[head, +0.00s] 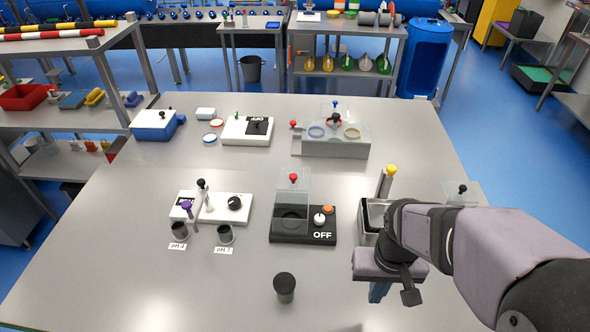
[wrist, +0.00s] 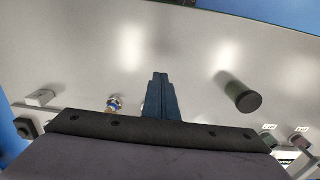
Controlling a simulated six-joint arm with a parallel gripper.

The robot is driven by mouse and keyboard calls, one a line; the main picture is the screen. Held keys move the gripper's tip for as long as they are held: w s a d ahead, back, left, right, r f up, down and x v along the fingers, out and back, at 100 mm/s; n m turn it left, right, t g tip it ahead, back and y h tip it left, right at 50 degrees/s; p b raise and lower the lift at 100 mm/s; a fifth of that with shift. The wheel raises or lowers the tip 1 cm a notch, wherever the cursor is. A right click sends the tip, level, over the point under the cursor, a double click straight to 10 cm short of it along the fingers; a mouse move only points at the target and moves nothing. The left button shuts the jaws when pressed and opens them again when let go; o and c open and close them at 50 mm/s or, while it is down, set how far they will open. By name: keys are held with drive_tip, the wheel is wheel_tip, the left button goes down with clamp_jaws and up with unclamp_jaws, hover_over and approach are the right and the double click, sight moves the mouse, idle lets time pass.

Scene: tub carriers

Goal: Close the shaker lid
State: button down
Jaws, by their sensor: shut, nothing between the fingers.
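A low black device with a round recess (head: 290,226), which appears to be the shaker, stands mid-table in the head view. Its clear lid (head: 293,190) stands upright at the back edge, open, with a red knob (head: 293,177) on top. A white knob, an orange button and the word OFF show on its front right. My gripper (head: 378,293) is right of the device and nearer the table's front, apart from it, pointing down. In the wrist view its blue fingers (wrist: 160,95) are together and hold nothing. The lid cannot be made out in the wrist view.
A dark cylinder (head: 284,287) stands in front of the device; it also shows in the wrist view (wrist: 241,97). A metal tub (head: 369,216) is beside my arm. A white unit (head: 222,207) stands left. A clear-covered grey box (head: 335,148) is behind. The front left table is clear.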

drive_tip(key=w+a+r+p, duration=0.1)
drive_tip(key=w+r, duration=0.2)
drive_tip(key=w, duration=0.3)
drive_tip(key=w+a+r+p, duration=0.1)
drive_tip(key=w+a+r, duration=0.1)
drive_tip(key=w, duration=0.5)
wheel_tip(320, 180, up, 7)
drive_tip(key=m+t+h+p, duration=0.1)
drive_tip(key=m+t+p, duration=0.2)
drive_tip(key=m, duration=0.1)
hover_over(298, 174)
drive_tip(key=s, duration=0.1)
drive_tip(key=shift+a+r, duration=0.2)
drive_tip(key=p+x, duration=0.5)
drive_tip(key=x, duration=0.4)
drive_tip(key=shift+w+d+f, duration=0.15)
drive_tip(key=shift+d+f, duration=0.05)
drive_tip(key=shift+f, duration=0.05)
drive_tip(key=shift+s+a+p, duration=0.25)
drive_tip(key=shift+s+p, duration=0.1)
drive_tip(key=shift+p, duration=0.2)
drive_tip(key=shift+s+a+r+p, duration=0.1)
drive_tip(key=shift+s+a+p, duration=0.05)
drive_tip(key=shift+s+p, duration=0.3)
drive_tip(key=shift+s+a+r+p, duration=0.15)
drive_tip(key=shift+s+p, duration=0.15)
drive_tip(key=shift+s, duration=0.15)
drive_tip(key=shift+s+a+f+p, duration=0.25)
drive_tip(key=shift+s+p, duration=0.15)
drive_tip(key=shift+s, duration=0.15)
